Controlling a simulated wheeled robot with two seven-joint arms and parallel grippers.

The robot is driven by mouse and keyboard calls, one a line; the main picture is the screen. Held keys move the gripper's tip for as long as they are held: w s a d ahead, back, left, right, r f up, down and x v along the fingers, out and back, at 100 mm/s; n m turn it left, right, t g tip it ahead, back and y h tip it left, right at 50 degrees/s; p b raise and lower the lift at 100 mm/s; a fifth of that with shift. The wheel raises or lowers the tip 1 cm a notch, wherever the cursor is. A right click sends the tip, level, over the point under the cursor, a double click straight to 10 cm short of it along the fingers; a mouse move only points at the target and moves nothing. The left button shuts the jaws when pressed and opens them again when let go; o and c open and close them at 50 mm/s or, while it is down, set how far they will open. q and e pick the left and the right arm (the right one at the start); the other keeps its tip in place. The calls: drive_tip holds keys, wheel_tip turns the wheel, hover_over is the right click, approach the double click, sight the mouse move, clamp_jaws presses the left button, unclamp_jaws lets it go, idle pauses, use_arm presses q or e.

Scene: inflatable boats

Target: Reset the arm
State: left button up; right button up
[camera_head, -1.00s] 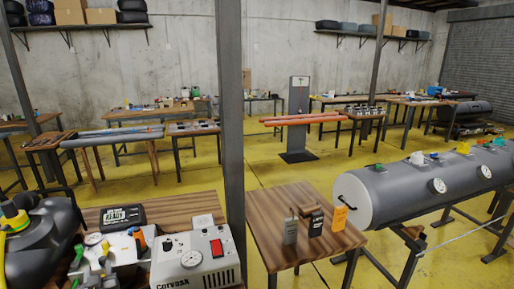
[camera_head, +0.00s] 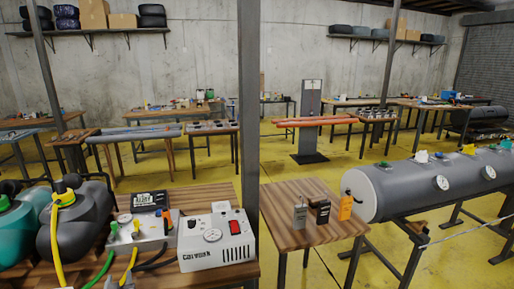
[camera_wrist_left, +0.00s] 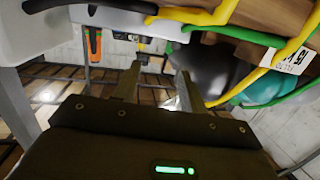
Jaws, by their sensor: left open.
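My left gripper (camera_wrist_left: 157,82) shows in the left wrist view with its two dark fingers apart and nothing seen between them. Yellow and green hoses (camera_wrist_left: 200,15) and a dark rounded tank (camera_wrist_left: 205,70) are beyond and above its fingers. In the head view, a small grey piece at the bottom edge among the hoses may be part of this gripper; I cannot tell. My right gripper is not in view.
A wooden table (camera_head: 185,276) holds a white pump box (camera_head: 216,240), a dark tank (camera_head: 80,225) and a teal tank (camera_head: 18,235). A small table (camera_head: 290,240) carries several handheld devices. A grey cylinder (camera_head: 400,195) stands right. A post (camera_head: 249,120) rises between the tables. Yellow floor lies beyond.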

use_arm(q)
drive_tip(key=s+d+f+m+g+h, duration=0.2)
drive_tip(key=s+d+f+h, duration=0.15)
drive_tip(key=s+d, duration=0.35)
drive_tip(key=s+d+f+m+g+h, duration=0.2)
drive_tip(key=s+d+f, duration=0.2)
drive_tip(key=s+d, duration=0.25)
drive_tip(key=s+d+m+g+h, duration=0.1)
drive_tip(key=s+d+g, duration=0.15)
drive_tip(key=s, duration=0.45)
drive_tip(key=s+d+r+m+g+h, duration=0.1)
drive_tip(key=s+d+g, duration=0.1)
drive_tip(key=s+d, duration=0.35)
drive_tip(key=s+d+m+g+h, duration=0.1)
drive_tip(key=s+d+g, duration=0.1)
drive_tip(key=s, duration=0.6)
wheel_tip(320, 180, down, 28)
drive_tip(key=s+g, duration=0.2)
drive_tip(key=s+a+f+m, duration=0.1)
drive_tip(key=s+a+f, duration=0.2)
drive_tip(key=s+f, duration=1)
drive_tip(key=s+g, duration=0.1)
drive_tip(key=s, duration=0.1)
drive_tip(key=shift+s+f, duration=0.3)
drive_tip(key=shift+s, duration=0.1)
